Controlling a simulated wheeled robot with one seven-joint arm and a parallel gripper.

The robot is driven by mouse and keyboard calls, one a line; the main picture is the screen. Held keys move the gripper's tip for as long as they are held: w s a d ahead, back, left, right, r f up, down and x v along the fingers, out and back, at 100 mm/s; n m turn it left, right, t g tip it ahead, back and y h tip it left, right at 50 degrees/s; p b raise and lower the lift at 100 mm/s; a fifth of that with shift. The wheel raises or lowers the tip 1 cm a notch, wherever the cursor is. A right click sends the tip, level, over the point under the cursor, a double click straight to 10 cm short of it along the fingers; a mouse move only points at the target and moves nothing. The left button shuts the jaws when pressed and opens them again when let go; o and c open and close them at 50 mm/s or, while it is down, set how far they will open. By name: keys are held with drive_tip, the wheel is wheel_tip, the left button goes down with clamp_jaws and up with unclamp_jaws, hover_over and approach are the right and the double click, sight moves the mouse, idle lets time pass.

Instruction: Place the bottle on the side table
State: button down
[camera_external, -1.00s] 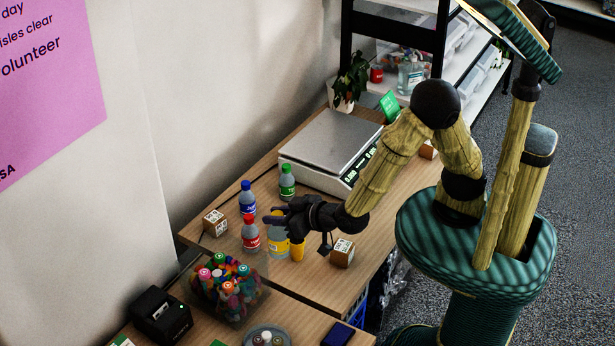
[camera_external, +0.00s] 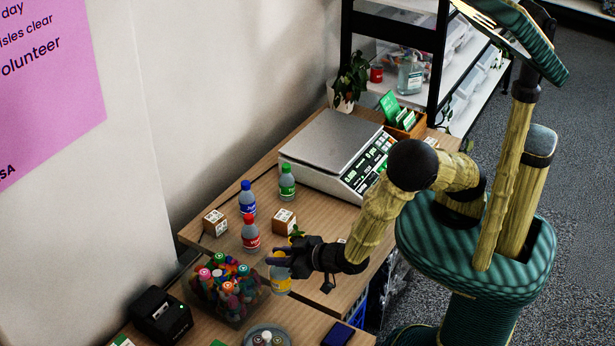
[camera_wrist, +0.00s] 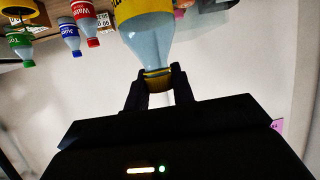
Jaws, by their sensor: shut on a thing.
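My gripper (camera_external: 284,262) is shut on the yellow-labelled bottle (camera_external: 281,285), near the front part of the wooden table with the scale (camera_external: 262,168). In the wrist view my gripper (camera_wrist: 158,84) has a finger on each side of the yellow cap, and the clear body and yellow label of the bottle (camera_wrist: 148,40) show beyond it. The bottle appears lifted; its base is not clearly seen. A blue-capped bottle (camera_external: 247,199), a red-capped bottle (camera_external: 251,235) and a green-capped bottle (camera_external: 287,184) stand on that table. A second, nearer wooden tabletop (camera_external: 290,318) is partly visible.
A clear bin of colourful capped items (camera_external: 225,288) sits close to the left of the held bottle. Small boxes (camera_external: 215,222) (camera_external: 284,219), a scale (camera_external: 335,150), a plant (camera_external: 350,82), a black device (camera_external: 160,315) and a round tray (camera_external: 266,338) surround the clear patches.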

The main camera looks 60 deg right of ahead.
sight(290, 284)
idle(0.4)
drive_tip(key=shift+f, duration=2.9)
drive_tip(key=shift+f+p, duration=0.35)
drive_tip(key=shift+f, duration=1.95)
drive_tip(key=c, duration=1.2)
unclamp_jaws()
drive_tip(key=shift+r, duration=0.1)
